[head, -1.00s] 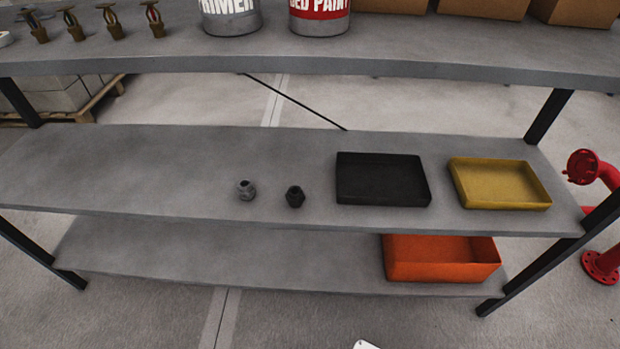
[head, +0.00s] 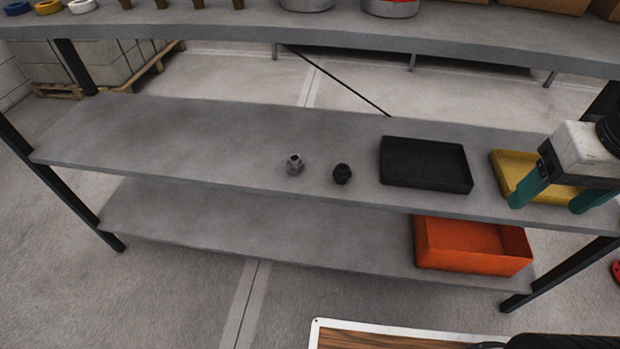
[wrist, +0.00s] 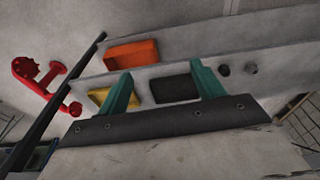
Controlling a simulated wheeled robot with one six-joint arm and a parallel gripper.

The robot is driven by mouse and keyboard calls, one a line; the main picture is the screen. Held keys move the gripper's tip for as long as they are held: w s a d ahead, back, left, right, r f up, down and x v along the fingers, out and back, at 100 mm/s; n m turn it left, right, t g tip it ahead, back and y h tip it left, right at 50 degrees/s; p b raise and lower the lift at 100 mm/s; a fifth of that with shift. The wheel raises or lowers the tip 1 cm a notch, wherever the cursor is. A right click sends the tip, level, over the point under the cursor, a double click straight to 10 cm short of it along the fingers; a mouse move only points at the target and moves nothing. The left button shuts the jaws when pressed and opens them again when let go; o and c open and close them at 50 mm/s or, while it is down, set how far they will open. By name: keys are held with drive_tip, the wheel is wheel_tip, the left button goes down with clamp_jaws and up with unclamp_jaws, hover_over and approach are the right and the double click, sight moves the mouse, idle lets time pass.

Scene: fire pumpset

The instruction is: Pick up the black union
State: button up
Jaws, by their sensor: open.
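The black union (head: 342,174) stands on the middle shelf (head: 200,140), left of the black tray. A grey union (head: 295,164) stands just to its left. Both also show in the wrist view, the black union (wrist: 224,70) and the grey one (wrist: 251,68) beyond the right finger. My gripper (head: 556,199) is at the right of the head view, in front of the yellow tray. Its two green fingers are spread with nothing between them, well to the right of the black union. In the wrist view the open gripper (wrist: 160,90) faces the shelf.
A black tray (head: 425,185) and a yellow tray (head: 507,165), partly hidden by my gripper, sit on the middle shelf. An orange bin (head: 470,262) is on the lower shelf. The upper shelf (head: 300,32) overhangs behind. The middle shelf's left half is clear.

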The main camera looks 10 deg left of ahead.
sight(339, 170)
drive_tip(key=w+a+f+n+t+y, duration=0.1)
drive_tip(key=w+a+f+t, duration=0.15)
drive_tip(key=w+f, duration=0.4)
drive_tip(key=w+a+f+n+t, duration=0.1)
drive_tip(key=w+a+f, duration=0.25)
drive_tip(key=w, duration=0.65)
drive_tip(key=w+a+f+n+t+y, duration=0.1)
drive_tip(key=w+a+f+t, duration=0.1)
drive_tip(key=w+a+f, duration=0.45)
drive_tip(key=w+a+f+n+t+y, duration=0.1)
drive_tip(key=a+f, duration=0.2)
drive_tip(key=f, duration=0.2)
drive_tip(key=w+a+f+n+t+y, duration=0.1)
drive_tip(key=w+a+f+y, duration=0.1)
drive_tip(key=a+f, duration=0.2)
drive_tip(key=w+a+f+n+t+y, duration=0.1)
drive_tip(key=a+f+t+y, duration=0.1)
drive_tip(key=f, duration=0.3)
drive_tip(key=shift+w+a+f, duration=0.1)
drive_tip(key=shift+a+f, duration=0.1)
drive_tip(key=shift+a, duration=0.25)
drive_tip(key=shift+w+a+f, duration=0.1)
drive_tip(key=shift+a+f, duration=0.05)
drive_tip(key=shift+a, duration=0.25)
drive_tip(key=x, duration=0.7)
drive_tip(key=shift+w+f, duration=0.15)
drive_tip(key=shift+f, duration=0.35)
drive_tip(key=c, duration=1.3)
drive_tip(key=shift+r, duration=0.1)
